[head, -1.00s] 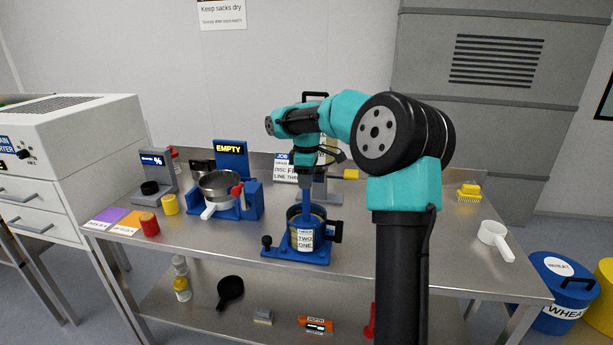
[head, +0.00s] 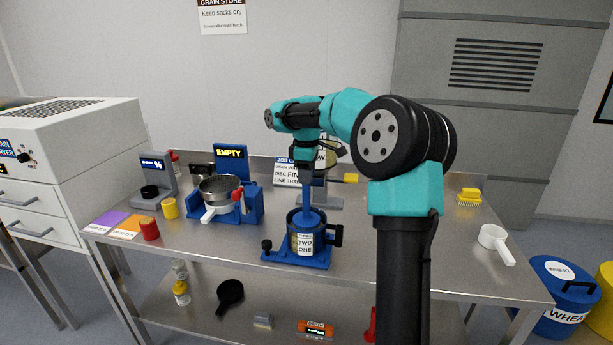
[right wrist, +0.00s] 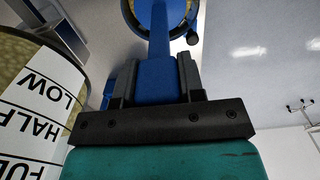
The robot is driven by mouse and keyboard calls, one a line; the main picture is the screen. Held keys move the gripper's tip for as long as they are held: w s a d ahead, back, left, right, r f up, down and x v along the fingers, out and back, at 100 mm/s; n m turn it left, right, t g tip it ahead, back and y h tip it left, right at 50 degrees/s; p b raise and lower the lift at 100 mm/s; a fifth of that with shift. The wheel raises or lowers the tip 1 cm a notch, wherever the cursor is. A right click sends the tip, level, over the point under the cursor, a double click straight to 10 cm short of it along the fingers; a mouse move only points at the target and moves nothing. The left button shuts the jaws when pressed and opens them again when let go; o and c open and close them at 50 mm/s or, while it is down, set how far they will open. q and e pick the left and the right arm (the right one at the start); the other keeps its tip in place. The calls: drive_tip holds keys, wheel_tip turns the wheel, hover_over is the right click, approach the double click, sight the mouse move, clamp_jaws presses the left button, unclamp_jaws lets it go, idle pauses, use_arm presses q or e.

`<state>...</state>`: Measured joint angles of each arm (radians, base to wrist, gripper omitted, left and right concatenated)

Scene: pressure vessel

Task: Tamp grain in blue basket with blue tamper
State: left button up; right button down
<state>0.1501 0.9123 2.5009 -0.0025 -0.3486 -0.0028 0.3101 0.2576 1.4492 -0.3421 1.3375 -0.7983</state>
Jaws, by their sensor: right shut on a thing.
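My right gripper (head: 308,167) is shut on the blue tamper (head: 307,195), which hangs upright below it. In the right wrist view the tamper's blue handle (right wrist: 158,75) sits between the two dark fingers. The tamper's lower end is at the mouth of the blue basket (head: 291,234), which stands on a blue base with a side handle and a white label. I cannot tell whether the tamper touches the grain, as its foot and the rim hide most of the inside. My left gripper is not in view.
Behind the basket stands a job sign (head: 284,171). To the left are a metal pan (head: 218,188) in a blue stand with an "EMPTY" sign, and red and yellow pots. A white scoop (head: 494,240) and yellow brush (head: 469,196) lie on the right. The table right of the basket is mostly clear.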

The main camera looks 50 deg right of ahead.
drive_tip(key=shift+r, duration=0.1)
drive_tip(key=shift+r, duration=1.95)
